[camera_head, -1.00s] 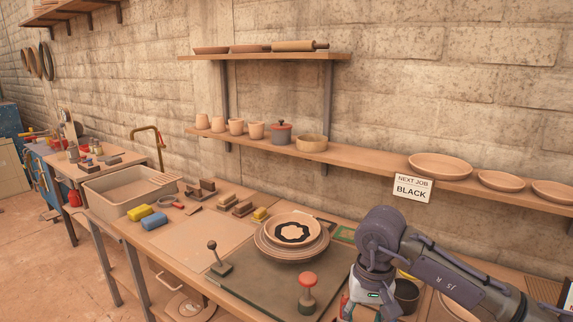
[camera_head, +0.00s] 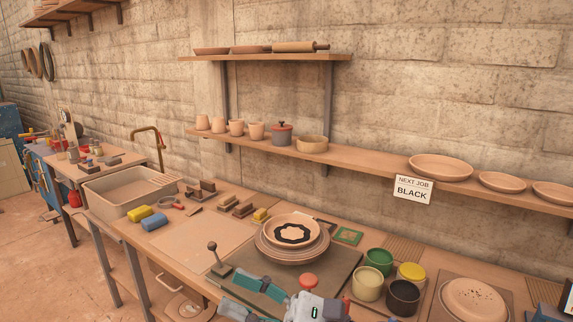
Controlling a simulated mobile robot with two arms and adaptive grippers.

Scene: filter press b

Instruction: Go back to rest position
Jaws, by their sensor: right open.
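My right gripper (camera_head: 262,297) is at the bottom middle of the head view, in front of the press. Its teal fingers are spread apart and nothing shows between them. A plate with a black wavy ring (camera_head: 292,232) sits on the round stack on the base, apart from my gripper. My left gripper is not in view.
Pots of green (camera_head: 379,262), yellow (camera_head: 411,274), cream (camera_head: 368,283) and black (camera_head: 403,297) stand right of the press. A speckled plate (camera_head: 474,299) lies further right. A sink (camera_head: 130,194) is at left. A "NEXT JOB BLACK" sign (camera_head: 412,189) hangs from the shelf.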

